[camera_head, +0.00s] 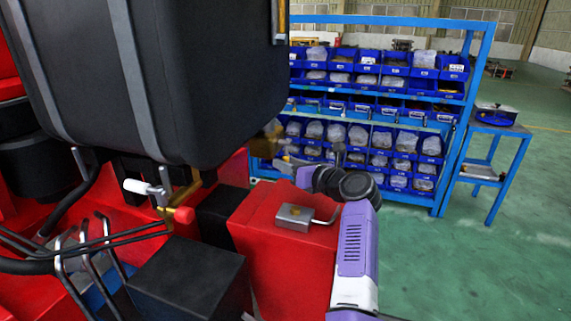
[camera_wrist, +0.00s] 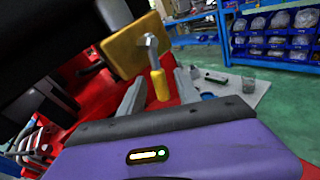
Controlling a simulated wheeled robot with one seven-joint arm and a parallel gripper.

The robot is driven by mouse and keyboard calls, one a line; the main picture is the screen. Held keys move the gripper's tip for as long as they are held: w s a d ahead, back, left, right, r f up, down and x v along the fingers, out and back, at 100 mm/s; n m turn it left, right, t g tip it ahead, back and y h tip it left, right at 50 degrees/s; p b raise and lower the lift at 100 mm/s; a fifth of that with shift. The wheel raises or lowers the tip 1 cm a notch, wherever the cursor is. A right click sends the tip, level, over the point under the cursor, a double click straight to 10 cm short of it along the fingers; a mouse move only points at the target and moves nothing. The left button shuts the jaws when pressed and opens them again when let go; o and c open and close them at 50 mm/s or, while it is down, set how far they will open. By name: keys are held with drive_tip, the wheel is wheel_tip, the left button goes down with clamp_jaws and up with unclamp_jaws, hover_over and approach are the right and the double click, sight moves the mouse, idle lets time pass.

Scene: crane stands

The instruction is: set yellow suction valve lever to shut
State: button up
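The yellow valve lever (camera_wrist: 160,86) hangs from a grey pivot (camera_wrist: 151,45) on a yellow valve block (camera_wrist: 124,52) in the wrist view. The lever points down, towards my gripper. My gripper (camera_wrist: 161,77) is open, with one grey finger on each side of the lever's handle; no finger clearly touches it. In the head view my gripper (camera_head: 283,161) is small, beyond the red body and beside the black tank's lower right corner. A blurred yellowish part (camera_head: 269,134) shows there; the lever itself cannot be made out in that view.
The black tank (camera_head: 200,75) stands close on the left. A white-handled lever (camera_head: 143,187) and a red knob (camera_head: 184,215) sit below it. A grey box with a bent rod (camera_head: 295,217) lies on the red body.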

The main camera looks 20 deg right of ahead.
drive_tip(key=shift+b+v, duration=0.4)
drive_tip(key=shift+v, duration=2.8)
drive_tip(key=shift+c, duration=0.2)
